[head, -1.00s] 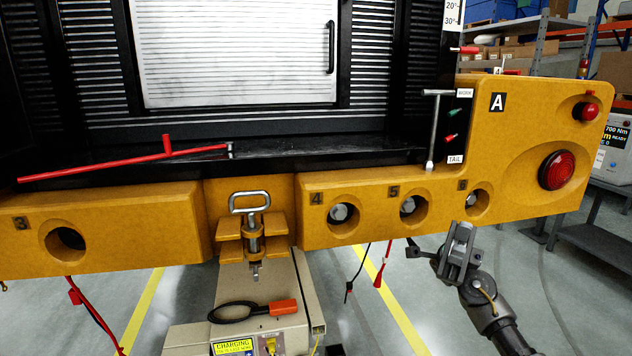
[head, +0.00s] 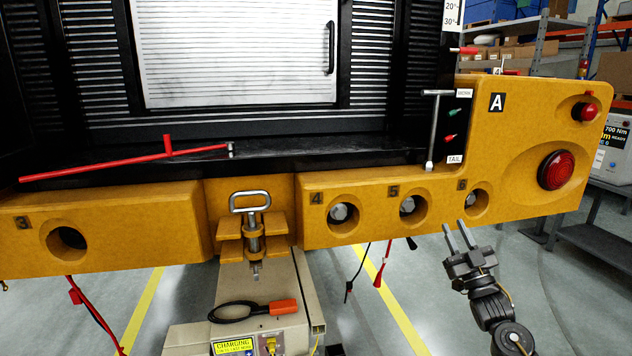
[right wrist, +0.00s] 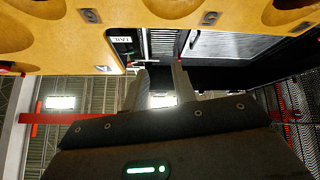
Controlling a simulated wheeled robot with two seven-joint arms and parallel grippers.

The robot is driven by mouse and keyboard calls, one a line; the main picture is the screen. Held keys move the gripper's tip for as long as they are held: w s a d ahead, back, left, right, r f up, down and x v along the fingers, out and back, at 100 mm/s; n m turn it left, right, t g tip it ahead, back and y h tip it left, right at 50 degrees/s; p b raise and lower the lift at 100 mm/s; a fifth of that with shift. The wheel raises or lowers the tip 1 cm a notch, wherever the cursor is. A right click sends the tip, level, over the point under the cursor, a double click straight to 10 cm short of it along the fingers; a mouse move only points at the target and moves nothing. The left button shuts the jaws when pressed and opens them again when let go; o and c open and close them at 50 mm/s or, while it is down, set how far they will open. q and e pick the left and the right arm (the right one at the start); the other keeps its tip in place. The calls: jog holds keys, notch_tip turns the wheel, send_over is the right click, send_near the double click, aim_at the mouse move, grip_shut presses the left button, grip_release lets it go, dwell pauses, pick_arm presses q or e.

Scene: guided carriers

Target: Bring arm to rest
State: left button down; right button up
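My right gripper (head: 458,238) is in the head view at the lower right, just below the hole marked 6 in the yellow bumper (head: 360,232). Its two fingers point up and stand apart with nothing between them. In the right wrist view the fingers of the right gripper (right wrist: 158,88) also show apart and empty, with the yellow bumper (right wrist: 70,40) above them. My left gripper is in neither view.
A hitch pin (head: 252,222) stands in the bumper's middle bracket above a beige unit (head: 300,270) carrying a black cable with an orange plug (head: 283,307). Red and black leads hang under the bumper. A T-handle (head: 432,130) stands near the yellow panel A (head: 520,120).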

jog(key=w+d+f+m+g+h, duration=0.2)
jog(key=d+f+g+h, duration=0.1)
jog(key=f+h, duration=0.15)
jog(key=w+d+f+m+g+h, duration=0.1)
jog(key=w+d+f+g+h, duration=0.1)
jog(key=d+f+g+h, duration=0.3)
jog(key=s+a+f+g+y+b, duration=0.15)
jog(key=s+f, duration=0.45)
jog(key=f, duration=1)
jog(key=s+a+f+g+b, duration=0.25)
jog(key=s+f, duration=0.35)
jog(key=f, duration=1)
jog(key=s+a+f+g+y+b, duration=0.1)
jog(key=s+a+f+g+b, duration=0.35)
jog(key=f, duration=1.15)
jog(key=s+a+f+g+b, duration=0.2)
jog(key=s+a+f, duration=0.1)
jog(key=s+f, duration=2.05)
jog(key=s+a+f+g+b, duration=0.1)
jog(key=s+f, duration=0.2)
jog(key=s, duration=0.7)
jog(key=s+a+f+g+b, duration=0.1)
jog(key=s+f+g, duration=0.1)
jog(key=s, duration=0.8)
jog(key=s+a+f+m+g+b, duration=0.1)
jog(key=s+f, duration=0.3)
jog(key=s, duration=0.6)
jog(key=shift+a+g+b, duration=0.4)
jog(key=shift+a+g, duration=0.15)
jog(key=shift+g, duration=0.1)
